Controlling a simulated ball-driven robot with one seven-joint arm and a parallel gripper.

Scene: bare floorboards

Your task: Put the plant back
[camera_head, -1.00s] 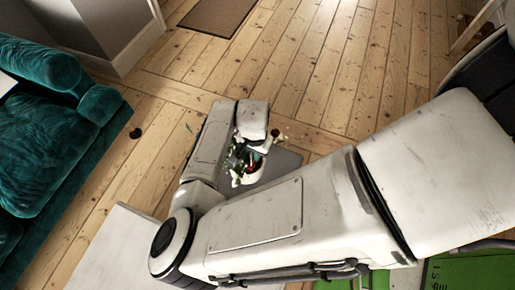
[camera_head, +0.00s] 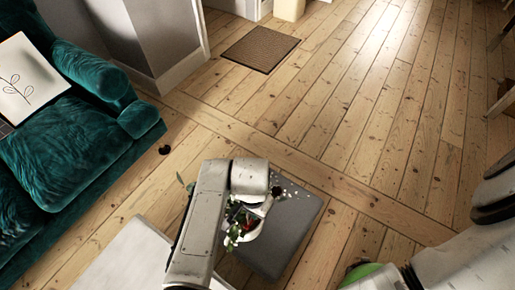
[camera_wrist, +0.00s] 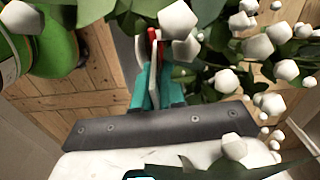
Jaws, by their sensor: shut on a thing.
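The plant has green leaves and small white round buds. It fills the top and right of the wrist view (camera_wrist: 285,68), and its buds also show beside my arm's end in the head view (camera_head: 291,191). My gripper (camera_wrist: 153,45), with teal fingers and red between the tips, is shut on the plant among its leaves. In the head view my gripper (camera_head: 243,224) is partly hidden by my own wrist.
A grey flat surface (camera_head: 288,243) lies under and right of the plant. A pale surface (camera_head: 125,257) is at bottom left. A teal sofa (camera_head: 70,150) with a cushion (camera_head: 22,78) stands at left. A small dark object (camera_head: 164,150) and a brown mat (camera_head: 260,48) lie on otherwise open floorboards.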

